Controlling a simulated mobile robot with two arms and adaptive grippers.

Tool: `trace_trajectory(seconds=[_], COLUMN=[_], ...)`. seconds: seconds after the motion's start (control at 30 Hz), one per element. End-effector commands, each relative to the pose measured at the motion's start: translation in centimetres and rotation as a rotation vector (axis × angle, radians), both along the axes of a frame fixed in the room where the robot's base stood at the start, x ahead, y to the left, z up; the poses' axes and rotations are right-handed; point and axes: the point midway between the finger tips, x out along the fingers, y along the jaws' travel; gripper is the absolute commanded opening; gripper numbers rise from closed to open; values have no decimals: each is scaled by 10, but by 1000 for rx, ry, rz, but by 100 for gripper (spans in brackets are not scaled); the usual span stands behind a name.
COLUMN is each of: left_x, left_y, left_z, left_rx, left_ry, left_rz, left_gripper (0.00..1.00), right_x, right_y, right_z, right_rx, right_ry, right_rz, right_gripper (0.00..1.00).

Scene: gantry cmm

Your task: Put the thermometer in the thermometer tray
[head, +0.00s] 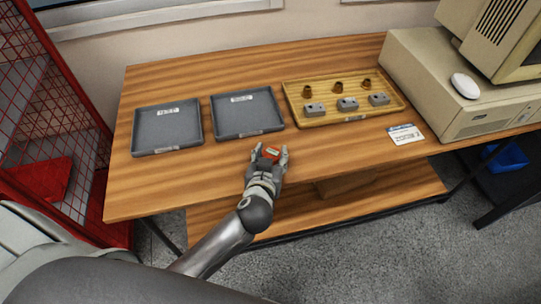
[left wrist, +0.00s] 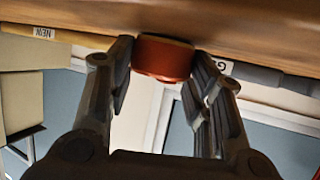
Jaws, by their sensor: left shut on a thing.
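My left gripper (head: 270,151) is shut on a small red-orange object with a dark part, taken to be the thermometer (head: 271,154). It is at the front edge of the wooden table, in front of the middle grey tray. In the left wrist view the thermometer (left wrist: 162,58) sits between the two fingers (left wrist: 160,75). Two shallow grey trays, a left one (head: 140,141) and a middle one (head: 220,127), stand empty on the table, each with labels too small to read surely in the head view. My right gripper is not in view.
A yellow tray (head: 330,118) to the right holds several brown pieces and grey blocks. A label card (head: 405,134) lies in front of the beige computer (head: 425,85), which has a white mouse (head: 465,86) on it. Red mesh fencing (head: 50,90) stands at the left.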

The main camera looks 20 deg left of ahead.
Motion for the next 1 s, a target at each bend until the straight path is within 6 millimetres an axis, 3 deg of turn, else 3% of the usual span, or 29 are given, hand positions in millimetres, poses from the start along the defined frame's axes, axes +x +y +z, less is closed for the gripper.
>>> trace_trajectory(seconds=[0.03,0.07,0.2,0.63,1.0], left_x=[0,0,0,-2,-69], left_y=[0,0,0,-1,-14], left_z=[-1,-1,-1,2,31], left_rx=[2,1,0,-1,1], left_ry=[0,0,0,0,1], left_rz=[-1,0,0,-1,-3], left_gripper=[18,50,68,69,69], right_x=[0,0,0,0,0], right_y=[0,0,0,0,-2], right_z=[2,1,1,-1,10], right_rx=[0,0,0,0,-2], right_ry=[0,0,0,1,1], right_rz=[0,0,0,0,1], right_gripper=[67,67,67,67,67])
